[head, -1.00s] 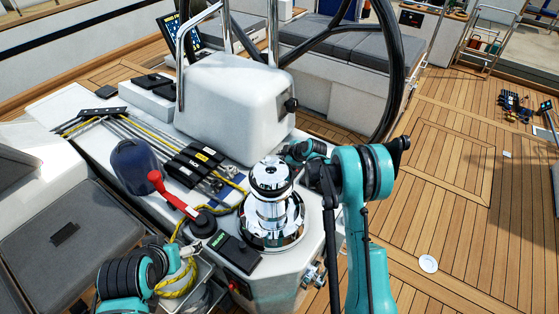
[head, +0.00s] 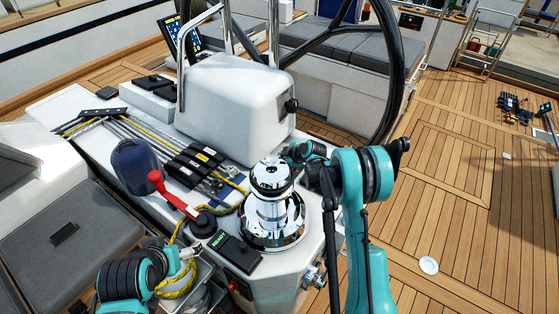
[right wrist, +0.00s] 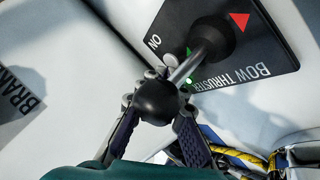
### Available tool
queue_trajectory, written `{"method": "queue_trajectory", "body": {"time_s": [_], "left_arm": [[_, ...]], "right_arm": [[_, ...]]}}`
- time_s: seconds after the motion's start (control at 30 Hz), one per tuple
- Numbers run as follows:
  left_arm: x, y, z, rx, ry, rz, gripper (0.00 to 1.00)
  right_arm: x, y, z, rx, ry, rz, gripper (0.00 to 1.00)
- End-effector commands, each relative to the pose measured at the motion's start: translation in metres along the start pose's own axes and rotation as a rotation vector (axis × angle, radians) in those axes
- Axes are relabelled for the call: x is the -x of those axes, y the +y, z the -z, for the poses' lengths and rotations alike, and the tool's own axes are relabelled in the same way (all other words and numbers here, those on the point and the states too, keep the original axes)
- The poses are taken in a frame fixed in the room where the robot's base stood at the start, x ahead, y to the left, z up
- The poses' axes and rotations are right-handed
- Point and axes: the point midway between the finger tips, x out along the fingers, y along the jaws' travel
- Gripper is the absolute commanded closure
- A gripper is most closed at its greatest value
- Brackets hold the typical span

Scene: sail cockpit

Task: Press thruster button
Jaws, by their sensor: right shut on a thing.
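In the right wrist view, a black bow thruster panel (right wrist: 268,50) sits on a white surface. It has a round grey button (right wrist: 170,60) by the word ON, a small lit green light (right wrist: 188,82), and green and red arrow marks. A dark joystick stands out from the panel and ends in a black ball knob (right wrist: 160,102). My right gripper (right wrist: 152,108) is shut on the knob, its fingers on either side. In the head view, my right wrist is beyond the chrome winch and its fingers are hidden.
The chrome winch (head: 272,212) stands on the white console, beside a red-handled lever (head: 172,196) and black rope clutches (head: 195,160). A white pod (head: 235,100) and the steering wheel (head: 392,65) are behind. Yellow-black rope (right wrist: 235,157) lies near my right gripper. Open deck (head: 440,190) lies right.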

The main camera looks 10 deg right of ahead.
Motion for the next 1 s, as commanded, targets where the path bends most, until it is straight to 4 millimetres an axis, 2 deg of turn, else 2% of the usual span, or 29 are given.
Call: {"method": "queue_trajectory", "body": {"time_s": [0.03, 0.2, 1.0], "left_arm": [[-0.002, 0.0, -0.001, 0.0, 0.0, 0.0, 0.17], [-0.001, 0.0, -0.001, 0.0, 0.0, 0.0, 0.17], [0.01, 0.0, 0.007, 0.0, 0.0, 0.0, 0.17]], "right_arm": [[-0.003, -0.005, -0.009, -0.002, -0.012, 0.01, 1.0], [-0.002, -0.004, -0.009, -0.002, -0.012, 0.01, 1.0], [0.016, 0.015, 0.005, 0.0, -0.006, 0.004, 1.0]]}}
